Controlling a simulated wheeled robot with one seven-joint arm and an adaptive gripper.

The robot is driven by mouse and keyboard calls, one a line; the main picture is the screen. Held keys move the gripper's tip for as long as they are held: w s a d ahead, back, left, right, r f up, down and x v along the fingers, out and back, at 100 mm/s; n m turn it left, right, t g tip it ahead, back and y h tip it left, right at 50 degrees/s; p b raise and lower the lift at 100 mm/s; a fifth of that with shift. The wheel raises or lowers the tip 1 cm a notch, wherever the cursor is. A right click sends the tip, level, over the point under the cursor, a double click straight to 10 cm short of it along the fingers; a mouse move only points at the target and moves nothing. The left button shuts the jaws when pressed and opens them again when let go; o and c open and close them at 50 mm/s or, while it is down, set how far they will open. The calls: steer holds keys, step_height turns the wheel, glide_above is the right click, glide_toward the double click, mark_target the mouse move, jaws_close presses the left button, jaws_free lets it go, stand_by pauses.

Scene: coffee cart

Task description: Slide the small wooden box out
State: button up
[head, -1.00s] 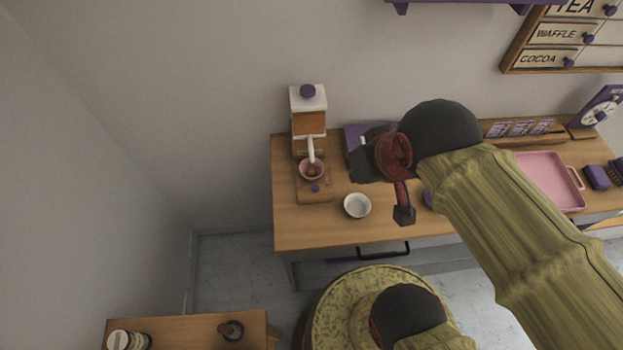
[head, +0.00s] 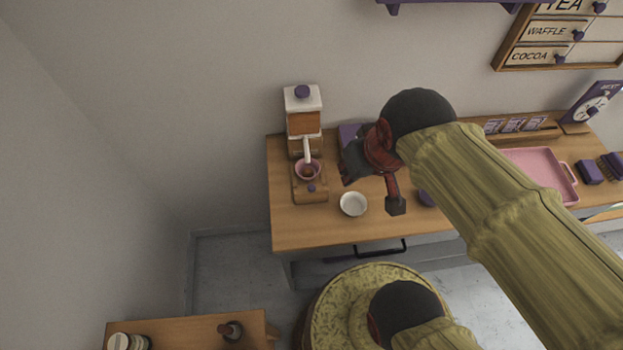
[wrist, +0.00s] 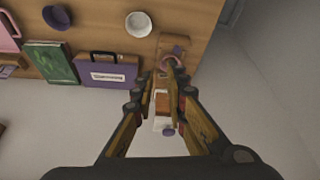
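A coffee grinder (head: 303,122) with a white top, an amber section and a purple knob stands at the counter's left end. Its low wooden base (head: 310,194) juts forward, with a small purple knob on it and a pink bowl (head: 307,170) above it. I cannot tell a separate small wooden box apart from this base. My gripper (head: 350,165) is to the right of the grinder, above the counter. In the wrist view my gripper (wrist: 160,82) is open, and the grinder (wrist: 163,104) shows between its fingers, below and apart from them. The wooden base (wrist: 174,46) shows beyond the fingertips.
A white bowl (head: 353,204) stands right of the wooden base. A purple case (wrist: 105,70) and a green book (wrist: 52,62) lie along the counter's back. A pink tray (head: 540,172) is farther right. The wooden counter (head: 330,232) is clear along its front left edge.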

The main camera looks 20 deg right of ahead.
steer(key=o, duration=0.5)
steer(key=w+f+g, duration=0.1)
steer(key=f, duration=0.1)
steer(key=w+f+m+g+p, duration=0.1)
steer(key=w+f, duration=0.1)
steer(key=w+d+f+g, duration=0.1)
steer(key=w+f, duration=0.1)
steer(key=shift+m+g+y+p, duration=0.3)
steer(key=shift+g+y, duration=0.1)
steer(key=m+g+y+p, duration=0.1)
steer(key=m+g+y, duration=0.2)
steer(key=m, duration=0.6)
glide_toward(312, 187)
steer(key=b+x, duration=0.1)
steer(key=x, duration=0.7)
steer(key=shift+w, duration=0.1)
steer(key=shift+c, duration=0.5)
steer(key=c, duration=0.7)
jaws_close()
